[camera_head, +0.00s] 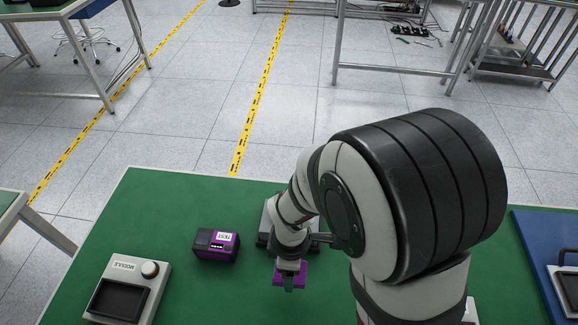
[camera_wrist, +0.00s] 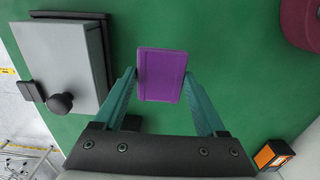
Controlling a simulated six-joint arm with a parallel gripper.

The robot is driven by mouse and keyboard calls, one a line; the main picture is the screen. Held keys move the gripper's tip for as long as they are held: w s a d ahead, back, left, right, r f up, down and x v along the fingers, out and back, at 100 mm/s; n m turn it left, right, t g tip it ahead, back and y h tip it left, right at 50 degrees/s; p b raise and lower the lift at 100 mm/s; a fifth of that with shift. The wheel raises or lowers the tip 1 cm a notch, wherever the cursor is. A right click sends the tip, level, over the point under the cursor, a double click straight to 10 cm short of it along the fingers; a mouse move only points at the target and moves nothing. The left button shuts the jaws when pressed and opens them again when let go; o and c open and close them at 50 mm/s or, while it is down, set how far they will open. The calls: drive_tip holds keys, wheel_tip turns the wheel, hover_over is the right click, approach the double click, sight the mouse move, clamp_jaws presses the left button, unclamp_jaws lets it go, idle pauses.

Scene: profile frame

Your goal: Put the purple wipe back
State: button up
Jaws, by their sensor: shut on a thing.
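The purple wipe (camera_wrist: 162,75) is a flat purple rectangle between the two teal fingers of my gripper (camera_wrist: 160,88) in the wrist view. My gripper is shut on its two sides. In the head view the wipe (camera_head: 301,277) shows as a small purple piece at the fingertips, over the green table top (camera_head: 160,215). I cannot tell whether it touches the table.
A grey box with a knob (camera_wrist: 62,102) lies left of the wipe in the wrist view. A black and purple labelled device (camera_head: 216,245) and a grey module (camera_head: 128,290) stand left of my gripper. A blue mat (camera_head: 535,240) lies at right.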

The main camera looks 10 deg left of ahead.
sight(279, 277)
drive_tip(key=shift+a+f, duration=0.45)
drive_tip(key=shift+a, duration=0.2)
drive_tip(key=shift+a+f, duration=0.4)
drive_tip(key=shift+a, duration=0.2)
drive_tip(key=shift+f, duration=1.9)
drive_tip(key=o, duration=1.3)
drive_tip(key=shift+f, duration=0.15)
drive_tip(key=shift+c, duration=0.2)
wheel_tip(279, 277, up, 12)
drive_tip(key=shift+r, duration=0.2)
drive_tip(key=s+d+r+m+y, duration=0.1)
drive_tip(key=s+d+r+m, duration=0.3)
drive_tip(key=m, duration=0.7)
drive_tip(key=s+d+r+m, duration=0.5)
drive_tip(key=s+d+m, duration=0.3)
drive_tip(key=m, duration=0.4)
drive_tip(key=shift+s+d+m+y, duration=0.2)
drive_tip(key=shift+m+y, duration=0.1)
drive_tip(key=shift+y, duration=0.1)
